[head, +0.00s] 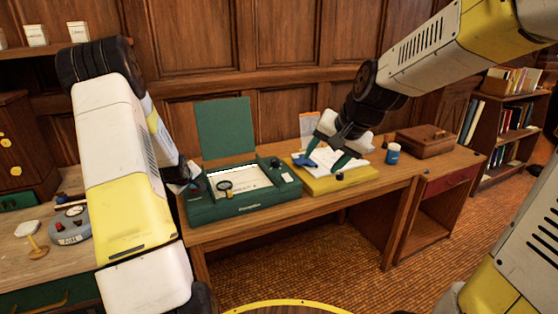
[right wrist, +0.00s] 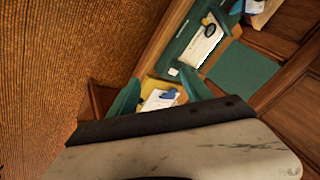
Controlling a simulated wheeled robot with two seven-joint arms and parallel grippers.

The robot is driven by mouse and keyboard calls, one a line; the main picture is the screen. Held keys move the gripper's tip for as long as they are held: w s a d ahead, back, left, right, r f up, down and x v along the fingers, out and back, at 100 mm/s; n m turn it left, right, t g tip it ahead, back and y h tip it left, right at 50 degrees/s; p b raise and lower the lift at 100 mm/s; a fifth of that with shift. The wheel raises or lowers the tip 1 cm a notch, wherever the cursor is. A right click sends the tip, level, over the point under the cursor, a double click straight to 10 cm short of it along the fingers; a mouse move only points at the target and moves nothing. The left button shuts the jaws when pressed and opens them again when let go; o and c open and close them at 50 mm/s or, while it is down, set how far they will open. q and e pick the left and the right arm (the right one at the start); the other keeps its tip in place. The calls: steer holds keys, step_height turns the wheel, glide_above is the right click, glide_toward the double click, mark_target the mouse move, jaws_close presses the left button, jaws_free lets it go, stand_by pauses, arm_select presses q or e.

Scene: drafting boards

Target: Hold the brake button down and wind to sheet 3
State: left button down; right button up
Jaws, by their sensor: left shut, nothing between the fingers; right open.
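A green case (head: 240,205) with its lid (head: 225,128) raised stands on the wooden desk. It holds a pale sheet in a window (head: 250,178), a round magnifier-like part (head: 225,187) and small knobs (head: 276,163) on its right side. It also shows in the right wrist view (right wrist: 183,52). I cannot make out the brake button or the sheet number. My left gripper (head: 196,182) is shut and empty by the case's left side; its tips are small and partly hidden. My right gripper (head: 325,163) is open and empty above a yellow board (head: 352,179), right of the case.
The yellow board carries white papers (right wrist: 155,101) and a blue clip (right wrist: 169,95). A blue cup (head: 393,154) and a brown wooden box (head: 425,140) stand further right. A grey device (head: 70,228) sits on the left table. Wood panelling rises behind the desk.

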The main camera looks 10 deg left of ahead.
steer(key=w+a+f+m+y, duration=0.35)
steer(key=w+a+f, duration=0.35)
steer(key=w+a, duration=0.35)
steer(key=m+t+y, duration=0.3)
steer(key=m, duration=1.2)
glide_toward(276, 161)
steer(key=shift+h, duration=0.25)
steer(key=s+a+r, duration=0.1)
steer(key=s, duration=0.1)
steer(key=s+a+r, duration=0.2)
steer(key=s, duration=0.1)
steer(key=s+a+r, duration=0.1)
steer(key=s+r, duration=0.1)
steer(key=shift+s+a+r, duration=0.15)
steer(key=shift+a+r, duration=0.05)
steer(key=shift+a, duration=0.2)
steer(key=w+d+f+m, duration=0.1)
steer(key=w+m, duration=0.1)
steer(key=w+d+f+m+t+h, duration=0.1)
steer(key=d+f+m, duration=0.1)
steer(key=w+d+f+m, duration=0.1)
steer(key=w+f+m, duration=0.1)
steer(key=m, duration=0.1)
steer(key=shift+w+d+t, duration=0.2)
steer(key=shift+w+t, duration=0.1)
steer(key=x, duration=1.2)
steer(key=shift+c, duration=0.3)
